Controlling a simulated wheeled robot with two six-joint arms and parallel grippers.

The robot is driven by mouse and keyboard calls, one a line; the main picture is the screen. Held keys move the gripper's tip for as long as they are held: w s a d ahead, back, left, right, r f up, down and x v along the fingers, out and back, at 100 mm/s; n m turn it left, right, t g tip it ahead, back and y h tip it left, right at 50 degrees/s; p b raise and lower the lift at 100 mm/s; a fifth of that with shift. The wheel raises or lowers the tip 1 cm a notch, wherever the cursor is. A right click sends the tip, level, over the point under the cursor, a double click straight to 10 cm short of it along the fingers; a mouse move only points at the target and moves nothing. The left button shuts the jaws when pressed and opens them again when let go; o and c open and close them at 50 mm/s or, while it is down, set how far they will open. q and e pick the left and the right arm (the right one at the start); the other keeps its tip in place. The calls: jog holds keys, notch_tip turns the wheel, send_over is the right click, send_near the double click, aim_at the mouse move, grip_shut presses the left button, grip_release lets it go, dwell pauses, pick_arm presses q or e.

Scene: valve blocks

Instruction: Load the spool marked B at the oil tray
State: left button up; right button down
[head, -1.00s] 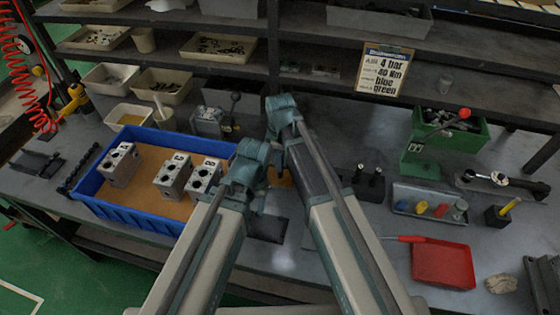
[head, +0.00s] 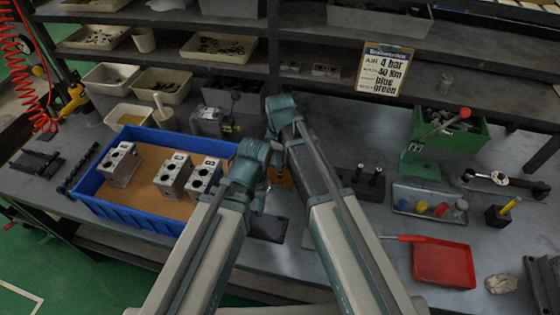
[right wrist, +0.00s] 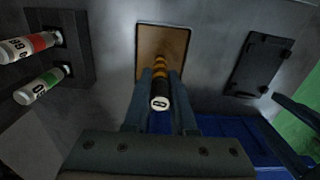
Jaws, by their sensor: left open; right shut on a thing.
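In the right wrist view my right gripper (right wrist: 160,88) is shut on a spool (right wrist: 160,72) with black and orange bands and a white end; I cannot read its mark for certain. It holds the spool over a framed amber tray (right wrist: 178,42), whose edge shows orange in the head view (head: 284,180); I cannot tell whether they touch. Two spools, one red-banded (right wrist: 32,45) and one green-banded (right wrist: 40,86), stick out of a black holder (head: 362,186). My left gripper (head: 262,197) is open, low beside the blue bin, mostly covered by its arm.
A blue bin (head: 128,212) at the left holds several grey valve blocks (head: 173,176). At the right lie a grey tray (head: 428,196) with coloured pieces, a red tray (head: 442,264) and a torque wrench (head: 497,181). A sign (head: 384,70) hangs at the shelf.

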pick_arm(q)
jog(key=shift+r, duration=0.1)
pick_arm(e)
notch_tip(320, 180, up, 7)
jog(key=p, duration=0.7)
pick_arm(q)
notch_tip(320, 180, up, 7)
pick_arm(e)
jog(key=shift+s+f, duration=0.1)
dwell(0.4)
